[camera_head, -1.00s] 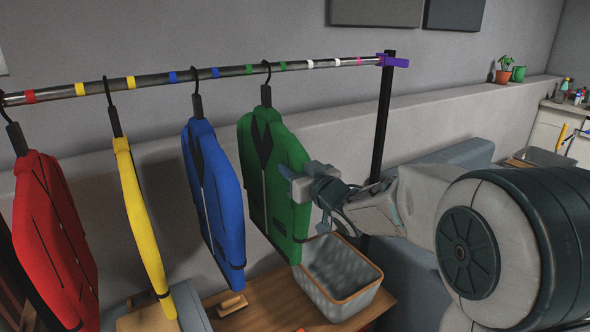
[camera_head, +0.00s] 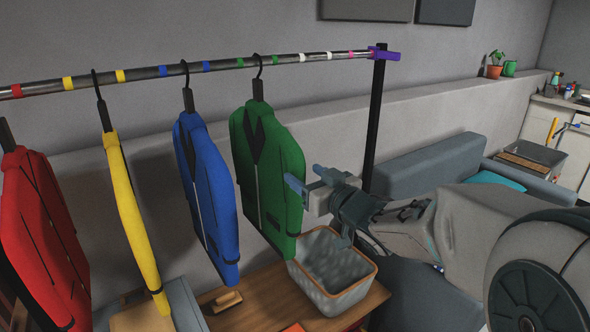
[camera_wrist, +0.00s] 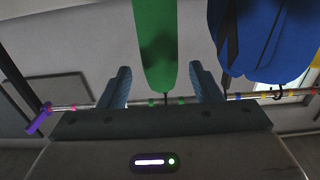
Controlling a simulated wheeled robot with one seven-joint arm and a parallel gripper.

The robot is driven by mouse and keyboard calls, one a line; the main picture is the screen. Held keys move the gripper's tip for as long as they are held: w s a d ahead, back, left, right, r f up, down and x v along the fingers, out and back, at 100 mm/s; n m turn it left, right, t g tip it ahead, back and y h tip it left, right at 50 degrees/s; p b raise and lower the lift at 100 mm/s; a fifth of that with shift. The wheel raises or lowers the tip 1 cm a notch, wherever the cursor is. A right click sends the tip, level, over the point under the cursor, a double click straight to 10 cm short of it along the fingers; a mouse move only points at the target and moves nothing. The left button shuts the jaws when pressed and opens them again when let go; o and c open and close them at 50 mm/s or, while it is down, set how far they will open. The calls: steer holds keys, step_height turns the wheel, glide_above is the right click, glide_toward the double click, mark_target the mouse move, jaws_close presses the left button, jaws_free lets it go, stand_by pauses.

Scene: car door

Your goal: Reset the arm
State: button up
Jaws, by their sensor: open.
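My gripper (camera_head: 309,182) is at the right of the green jacket (camera_head: 266,172) in the head view, its fingers pointing left toward the sleeve side. It is open. In the wrist view, the two blue-grey fingers (camera_wrist: 161,88) stand apart, with the green jacket (camera_wrist: 154,40) showing between and beyond them. Whether a finger touches the jacket I cannot tell. The green jacket hangs from the metal rail (camera_head: 225,64) on a black hanger. My arm reaches in from the right of the head view.
Blue (camera_head: 206,195), yellow (camera_head: 131,210) and red (camera_head: 45,240) jackets hang further left. A grey basket (camera_head: 333,285) stands on a wooden table (camera_head: 255,305) below my gripper. A black post (camera_head: 376,125) holds the rail behind it. A grey sofa (camera_head: 425,165) is behind my arm.

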steer(key=s+d+f+m+g+h+p, duration=0.1)
steer(key=s+d+f+m+g+h, duration=0.15)
steer(key=s+d+f+h, duration=0.35)
steer(key=s+d+f+m+g+h+p, duration=0.1)
steer(key=s+d+m+h, duration=0.35)
steer(key=d, duration=0.35)
steer(key=s+f+g, duration=0.3)
steer(key=s+g, duration=0.1)
steer(key=s, duration=0.3)
steer(key=s+a+f+g, duration=0.1)
steer(key=s+f+g, duration=0.2)
steer(key=s, duration=0.5)
steer(key=shift+a+g, duration=0.25)
steer(key=shift+g, duration=0.6)
steer(key=shift+y, duration=0.25)
stand_by(1.1)
